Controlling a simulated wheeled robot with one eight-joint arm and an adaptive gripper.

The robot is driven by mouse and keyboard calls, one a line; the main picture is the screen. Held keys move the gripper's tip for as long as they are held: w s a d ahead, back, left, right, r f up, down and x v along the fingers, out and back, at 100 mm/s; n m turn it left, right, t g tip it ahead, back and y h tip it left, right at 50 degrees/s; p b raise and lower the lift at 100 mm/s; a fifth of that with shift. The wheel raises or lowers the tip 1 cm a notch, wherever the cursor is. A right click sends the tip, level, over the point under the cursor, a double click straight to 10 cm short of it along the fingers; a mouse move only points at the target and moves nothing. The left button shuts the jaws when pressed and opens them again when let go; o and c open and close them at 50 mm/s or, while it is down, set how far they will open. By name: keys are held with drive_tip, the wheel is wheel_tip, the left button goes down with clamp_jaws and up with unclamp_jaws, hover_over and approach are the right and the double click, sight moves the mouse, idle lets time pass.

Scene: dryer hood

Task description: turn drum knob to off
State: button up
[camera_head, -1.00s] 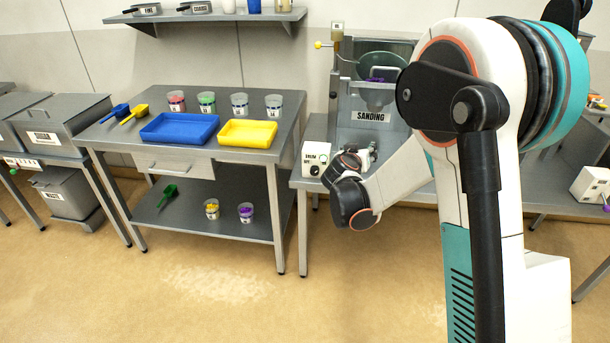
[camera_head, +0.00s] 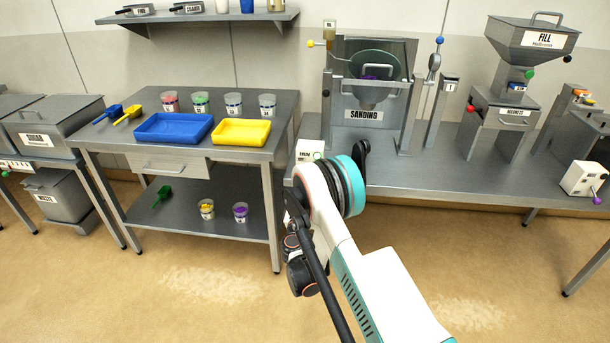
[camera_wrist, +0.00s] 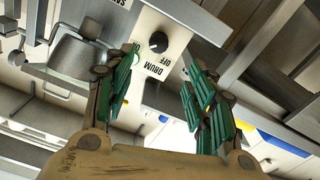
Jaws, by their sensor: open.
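The drum knob (camera_wrist: 159,42) is a black round dial on a white box lettered "DRUM" and "OFF", seen upside down in the wrist view. Its white line lies close to the lettering side, but its exact setting is too small to tell. In the head view the white drum box (camera_head: 309,150) stands at the left end of the machine bench, partly hidden behind my arm. My gripper (camera_wrist: 159,100) is open and empty, its green-padded fingers on either side of the box's image. The knob lies beyond the fingertips, apart from them. In the head view my gripper is hidden.
A side table with a blue tray (camera_head: 173,140) and a yellow tray (camera_head: 241,144) is at left. Another white switch box (camera_head: 584,178) is at the bench's right. Floor in front is clear.

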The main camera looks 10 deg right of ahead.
drive_tip(key=b+x, duration=0.4)
drive_tip(key=x, duration=0.9)
drive_tip(key=shift+w, duration=0.3)
drive_tip(key=shift+d, duration=0.15)
drive_tip(key=c, duration=1.1)
